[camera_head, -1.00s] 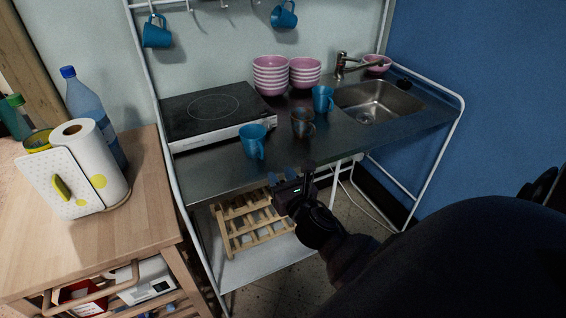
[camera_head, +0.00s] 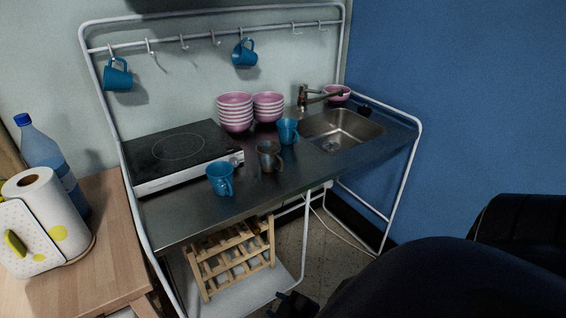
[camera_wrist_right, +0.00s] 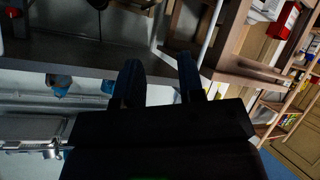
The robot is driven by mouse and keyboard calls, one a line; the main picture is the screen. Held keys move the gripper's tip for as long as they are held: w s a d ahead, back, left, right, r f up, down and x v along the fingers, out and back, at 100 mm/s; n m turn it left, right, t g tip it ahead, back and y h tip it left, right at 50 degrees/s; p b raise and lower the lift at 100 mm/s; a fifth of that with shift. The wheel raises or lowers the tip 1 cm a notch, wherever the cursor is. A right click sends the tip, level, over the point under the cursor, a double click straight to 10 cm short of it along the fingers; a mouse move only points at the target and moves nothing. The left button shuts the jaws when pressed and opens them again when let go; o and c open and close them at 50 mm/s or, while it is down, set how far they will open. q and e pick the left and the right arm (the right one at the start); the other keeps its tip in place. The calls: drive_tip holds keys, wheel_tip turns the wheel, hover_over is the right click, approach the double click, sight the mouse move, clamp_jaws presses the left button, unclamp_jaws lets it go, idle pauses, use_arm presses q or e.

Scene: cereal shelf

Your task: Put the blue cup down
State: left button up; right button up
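A blue cup (camera_head: 220,179) stands upright near the front edge of the steel counter (camera_head: 185,220). A second blue cup (camera_head: 288,131) stands farther back, near the sink. Two more blue cups, a left one (camera_head: 117,74) and a right one (camera_head: 244,54), hang from hooks on the rail. My right gripper (camera_head: 293,303) is low at the bottom of the head view, below the counter and apart from every cup. In the right wrist view its two fingers (camera_wrist_right: 160,78) are spread with nothing between them. My left gripper is not in view.
A brownish cup (camera_head: 269,156) stands between the two counter cups. A hotplate (camera_head: 180,150), stacked pink bowls (camera_head: 236,113), and a sink (camera_head: 343,132) with a tap also occupy the counter. A wooden rack (camera_head: 230,258) is underneath. The counter's front strip is largely clear.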

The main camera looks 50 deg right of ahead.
drive_tip(key=s+m, duration=0.1)
drive_tip(key=s+a+f+m, duration=0.1)
drive_tip(key=m, duration=0.1)
drive_tip(key=shift+f+m+g, duration=0.2)
drive_tip(key=shift+m+g, duration=0.1)
drive_tip(key=shift+o, duration=0.4)
idle(5.1)
drive_tip(key=shift+a, duration=0.1)
